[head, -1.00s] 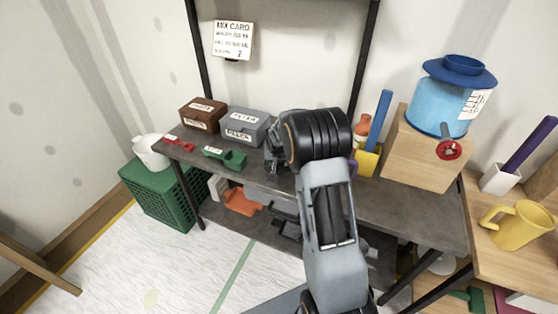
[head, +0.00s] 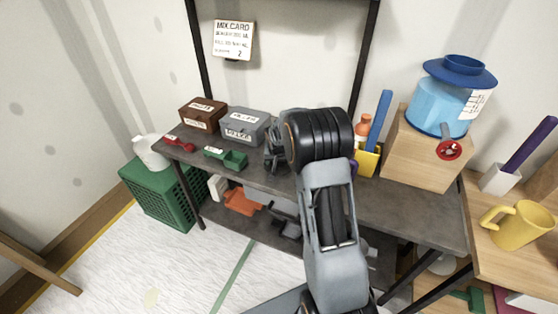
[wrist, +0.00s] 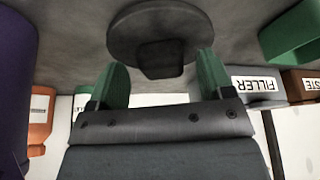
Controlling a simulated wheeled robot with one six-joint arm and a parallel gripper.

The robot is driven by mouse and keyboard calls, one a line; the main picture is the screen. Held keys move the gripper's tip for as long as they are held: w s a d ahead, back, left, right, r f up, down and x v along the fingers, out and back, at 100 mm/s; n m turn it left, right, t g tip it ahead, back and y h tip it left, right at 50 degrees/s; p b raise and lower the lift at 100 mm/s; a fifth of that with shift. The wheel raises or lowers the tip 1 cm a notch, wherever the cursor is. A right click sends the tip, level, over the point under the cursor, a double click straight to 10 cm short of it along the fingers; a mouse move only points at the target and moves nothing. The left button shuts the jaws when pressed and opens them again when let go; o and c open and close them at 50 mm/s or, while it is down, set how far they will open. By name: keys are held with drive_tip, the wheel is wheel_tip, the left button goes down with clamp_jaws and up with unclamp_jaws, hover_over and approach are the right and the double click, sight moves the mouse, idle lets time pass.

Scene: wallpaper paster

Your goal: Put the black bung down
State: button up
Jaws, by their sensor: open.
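The black bung (wrist: 152,22), a dark round disc with a small block on its face, is on the grey bench top in the wrist view. My gripper (wrist: 160,72) has green fingertips spread apart, with the bung just beyond and between them. Whether a fingertip touches the bung I cannot tell. In the head view, my gripper (head: 277,150) is low over the bench (head: 390,212), right of the grey filler box (head: 245,126). My arm hides much of that spot, and I cannot make out the bung there.
A brown box (head: 202,114), a green scoop (head: 227,158) and a red scoop (head: 180,144) are left on the bench. To the right are a yellow holder (head: 368,162) and a wooden block (head: 425,157) under a blue tank (head: 442,103). The bench's front right is clear.

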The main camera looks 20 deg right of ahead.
drive_tip(key=v, duration=1.1)
drive_tip(key=s+a+r+n, duration=0.1)
drive_tip(key=s+a, duration=0.2)
drive_tip(key=s, duration=0.5)
drive_tip(key=s+a+r+n+y, duration=0.1)
drive_tip(key=s+a, duration=0.3)
drive_tip(key=s, duration=0.4)
drive_tip(key=s+a+r+n+y, duration=0.1)
drive_tip(key=s+a+n, duration=0.2)
drive_tip(key=s, duration=0.6)
drive_tip(key=shift+a+r, duration=0.3)
drive_tip(key=shift+r, duration=0.1)
drive_tip(key=shift+s, duration=0.1)
drive_tip(key=shift+r+p, duration=0.35)
drive_tip(key=shift+r, duration=0.35)
